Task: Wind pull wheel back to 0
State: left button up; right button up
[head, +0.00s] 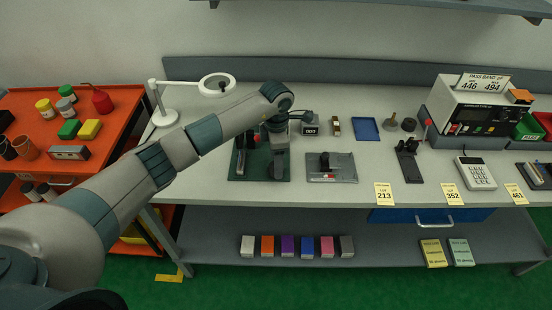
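My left arm reaches in from the left across the bench. Its gripper (278,170) points down over the right part of a dark green base plate (240,176). The plate carries a small fixture with a dark upright and red parts (241,160). The wheel cannot be made out; my arm and gripper cover part of this fixture. A small dark box with a white readout (310,130) stands just right of my wrist, its digits too small to read surely. Whether my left gripper's fingers are open or shut does not show. My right gripper is out of view.
A grey plate with a black fixture (345,172) lies to the right, with a blue tray (366,130) behind it. A tester (480,112) and a keypad device (475,173) stand at right. A lamp (216,84) is behind my arm. An orange cart (100,145) stands left.

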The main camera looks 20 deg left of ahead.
pick_arm(q)
jog(key=shift+f, duration=0.5)
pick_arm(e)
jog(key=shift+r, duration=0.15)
pick_arm(q)
jog(key=c, duration=1.1)
jog(key=shift+o, duration=0.2)
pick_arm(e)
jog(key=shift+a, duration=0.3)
